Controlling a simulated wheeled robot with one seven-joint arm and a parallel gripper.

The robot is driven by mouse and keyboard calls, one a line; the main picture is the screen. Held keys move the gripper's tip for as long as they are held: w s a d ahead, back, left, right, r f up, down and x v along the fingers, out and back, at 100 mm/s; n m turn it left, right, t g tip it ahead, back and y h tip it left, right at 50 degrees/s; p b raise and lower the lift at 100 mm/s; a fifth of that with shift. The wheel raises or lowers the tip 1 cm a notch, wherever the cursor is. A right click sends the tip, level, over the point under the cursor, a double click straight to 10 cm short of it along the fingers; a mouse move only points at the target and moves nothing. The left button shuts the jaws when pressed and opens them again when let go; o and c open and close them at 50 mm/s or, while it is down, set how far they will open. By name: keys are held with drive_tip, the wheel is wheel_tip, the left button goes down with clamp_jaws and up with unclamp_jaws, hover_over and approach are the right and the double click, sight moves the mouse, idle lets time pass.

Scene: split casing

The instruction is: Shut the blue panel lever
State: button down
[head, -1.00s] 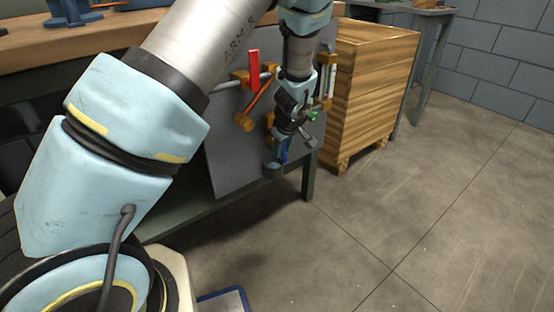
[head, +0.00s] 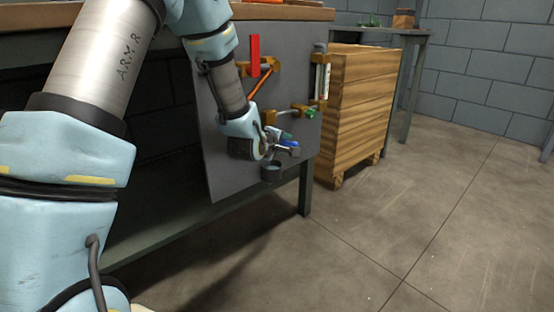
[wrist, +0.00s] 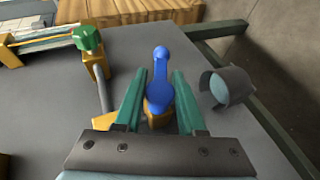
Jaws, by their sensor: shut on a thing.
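The blue lever (wrist: 160,85) stands out from an orange-yellow mount (wrist: 158,114) on the grey panel (wrist: 205,55). In the wrist view it lies between the teal fingers of my gripper (wrist: 160,92), its rounded end beyond the fingertips. My gripper is shut on the lever, though its exact contact points are hard to see. In the head view my gripper (head: 285,143) is at the panel's lower right, with the blue lever (head: 291,144) partly showing and pointing right. The lever's base is hidden there by my wrist.
A dark round cup-like part (wrist: 234,84) sits just right of the lever. A green-knobbed fitting (wrist: 87,40) is at left. A wooden cabinet (head: 365,105) stands right; floor beyond is clear.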

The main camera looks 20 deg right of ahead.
drive_tip(key=n+t+h+b, duration=0.1)
drive_tip(key=h+b, duration=0.1)
drive_tip(key=b, duration=0.3)
drive_tip(key=shift+f+t+h, duration=0.1)
drive_tip(key=shift+t+h, duration=0.3)
drive_tip(key=shift+r+n+t+h+b, duration=0.3)
drive_tip(key=shift+t+h+b, duration=0.15)
drive_tip(key=shift+b, duration=0.2)
drive_tip(key=shift+d, duration=0.1)
drive_tip(key=c, duration=0.8)
unclamp_jaws()
drive_tip(key=p+v, duration=0.3)
drive_tip(key=v, duration=0.8)
